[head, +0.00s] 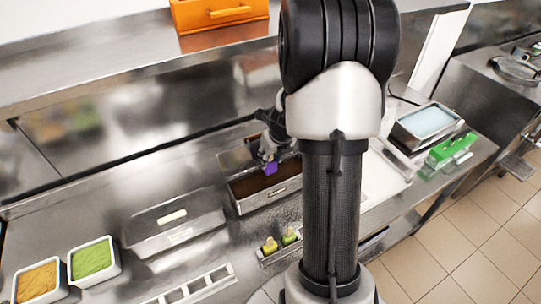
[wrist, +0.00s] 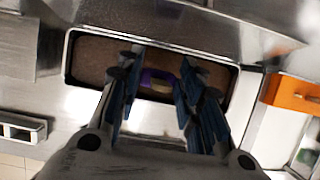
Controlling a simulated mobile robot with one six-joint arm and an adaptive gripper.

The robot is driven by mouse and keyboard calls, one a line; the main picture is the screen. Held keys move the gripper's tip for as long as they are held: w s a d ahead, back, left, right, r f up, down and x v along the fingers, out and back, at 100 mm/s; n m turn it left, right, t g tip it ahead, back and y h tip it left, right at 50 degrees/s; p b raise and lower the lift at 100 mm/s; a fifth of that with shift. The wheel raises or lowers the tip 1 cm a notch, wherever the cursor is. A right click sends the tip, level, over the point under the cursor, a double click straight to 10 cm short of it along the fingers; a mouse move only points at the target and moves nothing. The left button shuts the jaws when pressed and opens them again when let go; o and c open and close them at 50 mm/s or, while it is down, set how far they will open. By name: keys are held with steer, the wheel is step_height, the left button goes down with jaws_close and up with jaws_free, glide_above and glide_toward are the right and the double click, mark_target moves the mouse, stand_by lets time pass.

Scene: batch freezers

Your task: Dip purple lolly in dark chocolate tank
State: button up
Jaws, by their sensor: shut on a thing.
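The purple lolly (head: 271,168) hangs from my gripper (head: 269,152) over the dark chocolate tank (head: 268,199) in the head view. The tank is a steel trough with brown chocolate in it. In the wrist view the lolly (wrist: 157,80) shows between the blue fingers of my gripper (wrist: 155,100), with the brown tank behind it. The fingers look shut on the lolly's stick, which is mostly hidden. I cannot tell whether the lolly's lower end touches the chocolate. My arm hides the tank's right side in the head view.
A closed steel lid (head: 172,217) lies left of the tank. Green lollies (head: 280,241) stand in a small holder in front. Tubs of orange (head: 37,280) and green (head: 92,258) toppings sit at the left. A pale blue tray (head: 426,122) and a green item (head: 452,148) are at the right.

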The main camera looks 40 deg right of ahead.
mark_target(272, 169)
steer(key=shift+f, duration=0.15)
steer(key=shift+f+b, duration=3.1)
steer(key=shift+f, duration=0.65)
steer(key=shift+r+p, duration=0.15)
steer(key=shift+p, duration=0.15)
steer(key=shift+r+p, duration=3.8)
steer(key=shift+p, duration=0.3)
steer(key=shift+r, duration=0.1)
step_height(272, 169, up, 5)
steer(key=p, duration=0.5)
